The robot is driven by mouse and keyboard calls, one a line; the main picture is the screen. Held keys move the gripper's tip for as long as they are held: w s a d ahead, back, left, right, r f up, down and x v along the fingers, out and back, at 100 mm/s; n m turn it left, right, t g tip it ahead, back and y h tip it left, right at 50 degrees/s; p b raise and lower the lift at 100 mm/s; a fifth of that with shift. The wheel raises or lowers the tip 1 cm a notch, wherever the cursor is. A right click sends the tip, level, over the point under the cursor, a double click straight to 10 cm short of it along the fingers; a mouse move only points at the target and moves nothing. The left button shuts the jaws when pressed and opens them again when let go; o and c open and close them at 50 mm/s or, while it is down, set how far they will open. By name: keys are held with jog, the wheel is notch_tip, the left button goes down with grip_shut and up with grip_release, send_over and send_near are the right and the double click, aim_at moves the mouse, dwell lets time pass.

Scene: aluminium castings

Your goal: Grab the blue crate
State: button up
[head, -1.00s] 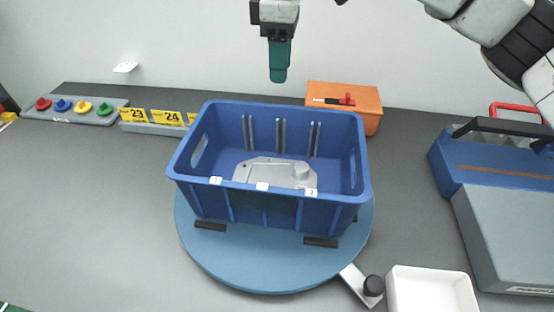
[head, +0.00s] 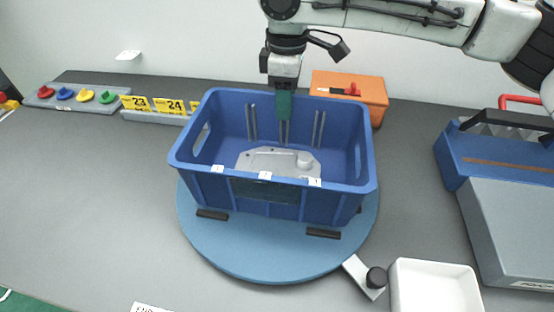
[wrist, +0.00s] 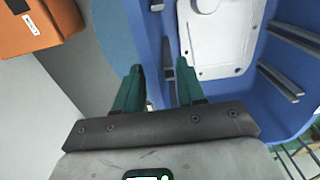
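The blue crate (head: 270,197) stands upright on a round blue turntable (head: 255,262), with a grey metal casting (head: 270,160) inside it. My gripper (head: 284,112) is at the middle of the crate's far wall, with a green finger reaching below the rim on the inner side. In the wrist view, my gripper (wrist: 160,85) shows two green fingers apart, with the blue crate wall (wrist: 165,55) between them. A gap shows beside the wall, so the fingers look open around it. The outer finger is hidden in the head view.
An orange case (head: 365,92) stands close behind the crate at the right. A white tray (head: 432,290) and a blue-grey box (head: 510,215) are on the right. Number signs (head: 155,106) and a knob board (head: 75,97) are at the back left. The table's left is clear.

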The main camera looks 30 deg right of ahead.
grip_shut()
dwell(0.3)
jog(key=shift+r, duration=0.1)
dwell(1.0)
